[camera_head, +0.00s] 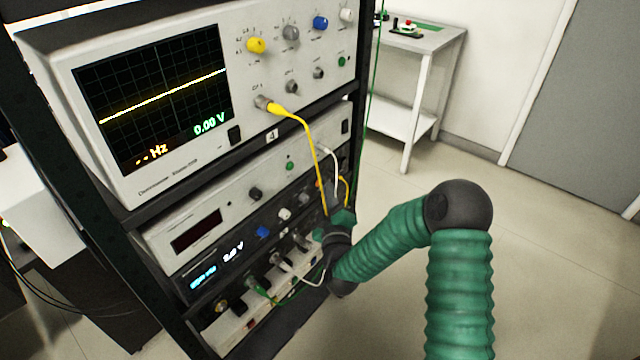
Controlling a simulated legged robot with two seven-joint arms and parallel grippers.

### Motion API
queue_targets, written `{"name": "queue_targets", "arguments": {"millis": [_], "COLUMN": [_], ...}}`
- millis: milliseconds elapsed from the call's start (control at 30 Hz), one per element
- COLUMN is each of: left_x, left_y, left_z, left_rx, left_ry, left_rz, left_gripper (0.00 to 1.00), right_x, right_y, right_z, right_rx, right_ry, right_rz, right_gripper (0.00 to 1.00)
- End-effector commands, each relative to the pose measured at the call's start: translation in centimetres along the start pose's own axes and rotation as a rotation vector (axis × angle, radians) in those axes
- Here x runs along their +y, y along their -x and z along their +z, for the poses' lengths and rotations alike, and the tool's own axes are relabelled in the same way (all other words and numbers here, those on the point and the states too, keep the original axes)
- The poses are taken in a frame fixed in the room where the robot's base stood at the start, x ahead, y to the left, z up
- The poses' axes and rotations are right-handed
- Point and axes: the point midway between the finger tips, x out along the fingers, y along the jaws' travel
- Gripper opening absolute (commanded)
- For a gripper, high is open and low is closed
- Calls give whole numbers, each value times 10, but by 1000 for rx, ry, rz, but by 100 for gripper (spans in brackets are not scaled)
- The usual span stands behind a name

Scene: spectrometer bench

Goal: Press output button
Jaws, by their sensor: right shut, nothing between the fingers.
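A rack holds an oscilloscope (165,185) on top, with a yellow trace and "0.00 V" on its screen. Below it is a pale unit (215,205) with a dark red display and a small green button (290,166). Under that is a black unit (215,272) with a lit blue-white display, a blue knob (263,232) and a white knob (285,214). I cannot tell which control is the output button. My right gripper (337,222) is shut and empty at the right end of the lower units, covering part of their panels. Whether it touches a panel is unclear. My left gripper is out of view.
A yellow cable (312,145) hangs from the oscilloscope down beside my right gripper. White and green cables (262,292) loop from the lowest panels. A white side table (425,42) with small items stands at the back. The floor (545,250) on the right is clear.

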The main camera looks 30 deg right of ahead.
Motion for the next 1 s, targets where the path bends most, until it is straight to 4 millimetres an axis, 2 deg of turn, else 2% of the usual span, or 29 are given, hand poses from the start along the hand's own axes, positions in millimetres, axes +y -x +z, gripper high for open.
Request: {"name": "queue_targets", "arguments": {"millis": [167,600,1000], "left_x": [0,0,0], "left_y": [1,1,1], "left_z": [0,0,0], "left_rx": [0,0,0], "left_ry": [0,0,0], "left_rz": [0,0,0], "left_gripper": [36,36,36], "right_x": [3,28,30], "right_y": [4,39,42], "right_z": [2,28,30], "right_rx": [0,-1,0], "right_ry": [1,1,0], "right_rz": [0,0,0], "right_gripper": [0,0,0]}}
